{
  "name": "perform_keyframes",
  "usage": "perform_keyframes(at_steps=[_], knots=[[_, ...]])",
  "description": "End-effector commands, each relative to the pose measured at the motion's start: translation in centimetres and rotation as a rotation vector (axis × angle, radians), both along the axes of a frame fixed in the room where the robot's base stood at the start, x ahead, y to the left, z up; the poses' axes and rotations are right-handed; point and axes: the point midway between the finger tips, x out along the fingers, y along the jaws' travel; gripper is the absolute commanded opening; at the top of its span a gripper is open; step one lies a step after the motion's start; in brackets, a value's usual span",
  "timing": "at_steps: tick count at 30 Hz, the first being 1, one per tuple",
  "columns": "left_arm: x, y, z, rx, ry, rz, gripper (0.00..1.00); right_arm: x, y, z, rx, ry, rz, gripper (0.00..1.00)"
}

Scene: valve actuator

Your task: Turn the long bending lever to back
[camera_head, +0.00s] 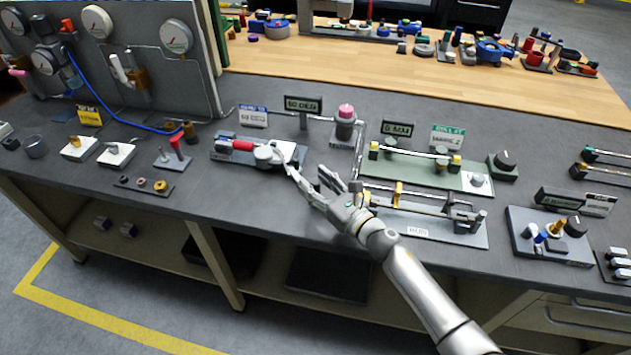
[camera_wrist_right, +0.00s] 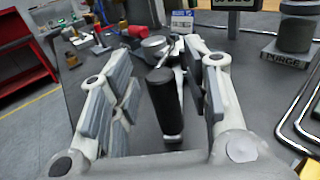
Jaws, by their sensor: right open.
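The bender stands on a grey plate (camera_head: 222,152) on the workbench, left of centre in the head view. It has a round grey hub (camera_head: 268,155) and a red handle (camera_head: 240,146) pointing left. The long lever's black grip (camera_wrist_right: 164,103) shows in the wrist view, pointing toward the camera. My right gripper (camera_head: 306,173) is open at the right front of the bender. In the wrist view its fingers (camera_wrist_right: 160,57) lie on both sides of the black grip, with gaps visible. The head view largely hides the grip. My left gripper is not in view.
A pink-topped cylinder (camera_head: 345,118) and a "60 DEG" sign (camera_head: 303,104) stand behind the bender. A green plate (camera_head: 415,170) with a rod fixture lies to the right. A small stand with a red lever (camera_head: 174,155) is at left. Bare bench lies in front of the bender.

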Motion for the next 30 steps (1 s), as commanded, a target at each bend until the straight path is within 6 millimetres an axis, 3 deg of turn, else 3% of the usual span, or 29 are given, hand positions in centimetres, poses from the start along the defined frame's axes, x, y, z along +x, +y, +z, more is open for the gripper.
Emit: perform_keyframes(at_steps=[16, 22, 30], knots=[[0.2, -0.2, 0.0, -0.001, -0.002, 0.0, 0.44, -7.7, -5.4, 0.0, -0.001, 0.002, -0.001, 0.44], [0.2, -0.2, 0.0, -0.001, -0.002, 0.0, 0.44, -9.0, -6.4, 0.0, 0.0, 0.0, -0.001, 0.44], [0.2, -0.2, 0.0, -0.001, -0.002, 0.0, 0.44, -9.3, -6.6, 0.1, 0.0, -0.001, -0.001, 0.44]])
